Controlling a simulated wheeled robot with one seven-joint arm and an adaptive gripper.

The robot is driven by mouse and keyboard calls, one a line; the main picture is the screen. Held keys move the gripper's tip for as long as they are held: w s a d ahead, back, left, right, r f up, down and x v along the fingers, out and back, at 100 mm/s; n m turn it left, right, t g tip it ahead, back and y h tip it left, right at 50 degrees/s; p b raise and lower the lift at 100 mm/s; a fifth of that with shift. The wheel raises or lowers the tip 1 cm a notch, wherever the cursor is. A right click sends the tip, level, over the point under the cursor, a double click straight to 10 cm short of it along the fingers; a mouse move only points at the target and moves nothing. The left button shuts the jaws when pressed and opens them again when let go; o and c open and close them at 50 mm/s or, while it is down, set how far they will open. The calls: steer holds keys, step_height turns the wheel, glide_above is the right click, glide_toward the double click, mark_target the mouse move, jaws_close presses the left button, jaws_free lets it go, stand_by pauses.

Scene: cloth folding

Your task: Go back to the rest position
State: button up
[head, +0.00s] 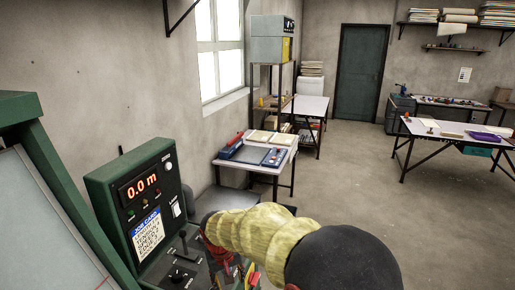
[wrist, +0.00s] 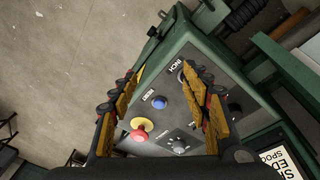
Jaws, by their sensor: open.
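My gripper (wrist: 159,76) is open in the wrist view, its two orange and black fingers spread apart with nothing between them held. It is over a grey sloped control panel (wrist: 215,125) on a green machine. A red mushroom button on a yellow base (wrist: 141,130), a blue button (wrist: 160,102) and a dark knob (wrist: 180,143) show between the fingers. I cannot tell how far the fingertips are from the panel. In the head view my yellow-sleeved arm reaches across the bottom and hides much of the gripper.
A green console (head: 135,205) with a red "0.0 m" display stands close at left in the head view. Behind my arm is a table (head: 288,140) with a blue tool. Another worktable (head: 455,128) stands at right. The concrete floor (head: 350,185) between is clear.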

steer(key=s+d+r+m+t+b, duration=0.1)
steer(key=s+d+r, duration=0.3)
steer(key=s+d, duration=0.5)
steer(key=s+d+r+m+t+b, duration=0.1)
steer(key=s+d+r, duration=0.3)
steer(key=s+d, duration=0.5)
steer(key=s+d+r+m+t+b, duration=0.1)
steer(key=s+d+r+m+b, duration=0.1)
steer(key=s+d, duration=0.7)
steer(key=shift+s+d+r+y+b, duration=0.3)
steer(key=shift+d+r+b, duration=0.15)
steer(key=shift+r, duration=0.75)
